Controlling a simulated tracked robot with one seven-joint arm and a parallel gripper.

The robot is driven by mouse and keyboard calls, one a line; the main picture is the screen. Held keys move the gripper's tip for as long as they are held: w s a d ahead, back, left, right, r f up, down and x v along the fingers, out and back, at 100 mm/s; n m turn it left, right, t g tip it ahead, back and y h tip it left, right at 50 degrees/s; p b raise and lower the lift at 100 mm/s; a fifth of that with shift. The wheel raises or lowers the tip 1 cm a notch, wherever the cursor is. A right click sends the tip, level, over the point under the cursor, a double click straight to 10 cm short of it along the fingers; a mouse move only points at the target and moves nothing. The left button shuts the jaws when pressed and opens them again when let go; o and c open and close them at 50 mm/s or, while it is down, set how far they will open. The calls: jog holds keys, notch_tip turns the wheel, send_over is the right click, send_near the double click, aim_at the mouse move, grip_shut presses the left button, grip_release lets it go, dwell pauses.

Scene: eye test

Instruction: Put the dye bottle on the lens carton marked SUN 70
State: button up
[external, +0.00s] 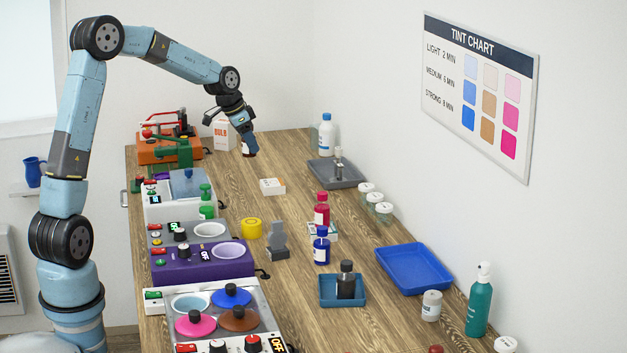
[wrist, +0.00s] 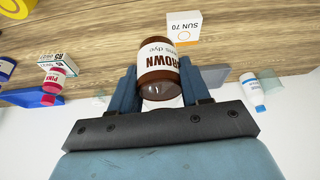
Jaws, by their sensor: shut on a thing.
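My gripper (external: 249,151) is shut on a brown dye bottle (wrist: 158,72), whose label reads BROWN and shows upside down in the wrist view. In the external view the bottle is mostly hidden by the fingers. The small white carton marked SUN 70 (wrist: 183,27) lies just beyond the bottle in the wrist view. A small white carton (external: 272,186) on the table, below and right of my gripper in the external view, appears to be the same one; its print is too small to read there. The bottle appears held above the table, apart from the carton. The carton's top looks bare.
A grey tray (external: 350,176), white bottle (external: 327,134) and lidded jars (external: 367,191) line the wall side. Machines (external: 180,200) line the left edge.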

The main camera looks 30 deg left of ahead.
jog(key=w+f, duration=0.2)
jog(key=w+d+f, duration=0.1)
jog(key=w+f, duration=0.1)
jog(key=w, duration=0.1)
jog(key=w+f, duration=0.2)
jog(key=w, duration=0.1)
jog(key=shift+w+d+f, duration=0.25)
jog(key=shift+f, duration=0.15)
jog(key=shift+w+f, duration=0.6)
jog(key=shift+f, duration=1.55)
jog(key=o, duration=1.1)
jog(key=shift+f, duration=0.1)
